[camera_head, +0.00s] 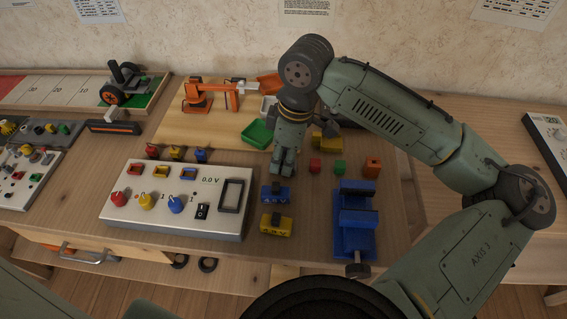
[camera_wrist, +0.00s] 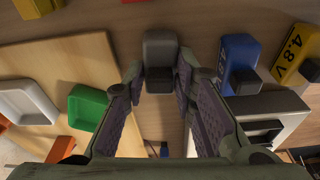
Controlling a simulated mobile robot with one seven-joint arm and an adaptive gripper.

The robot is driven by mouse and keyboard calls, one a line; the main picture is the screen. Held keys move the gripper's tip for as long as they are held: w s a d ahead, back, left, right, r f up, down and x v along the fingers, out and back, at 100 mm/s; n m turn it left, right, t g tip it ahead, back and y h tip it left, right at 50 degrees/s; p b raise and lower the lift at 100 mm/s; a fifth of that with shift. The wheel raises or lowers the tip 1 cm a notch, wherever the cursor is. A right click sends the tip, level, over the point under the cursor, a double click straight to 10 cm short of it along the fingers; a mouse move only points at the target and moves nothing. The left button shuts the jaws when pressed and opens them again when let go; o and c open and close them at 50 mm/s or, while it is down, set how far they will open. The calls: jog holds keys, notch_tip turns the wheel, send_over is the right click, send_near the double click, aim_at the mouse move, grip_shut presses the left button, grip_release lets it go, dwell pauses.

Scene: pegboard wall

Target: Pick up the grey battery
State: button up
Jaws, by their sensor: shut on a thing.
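The grey battery (camera_wrist: 160,48) is a dark grey block with a smaller end piece, at the top middle of the wrist view. My gripper (camera_wrist: 162,78) is shut on it, with one finger pad on each side. In the head view my gripper (camera_head: 284,168) points down at the wooden table, just behind the blue battery (camera_head: 276,193). The grey battery is hidden there by my fingers. I cannot tell whether it touches the table.
A yellow battery (camera_head: 276,225) lies in front of the blue one. A white control panel (camera_head: 170,213) is at left, a blue vise (camera_head: 354,232) at right. A green tray (camera_head: 258,134) is behind.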

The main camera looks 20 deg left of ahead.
grip_shut()
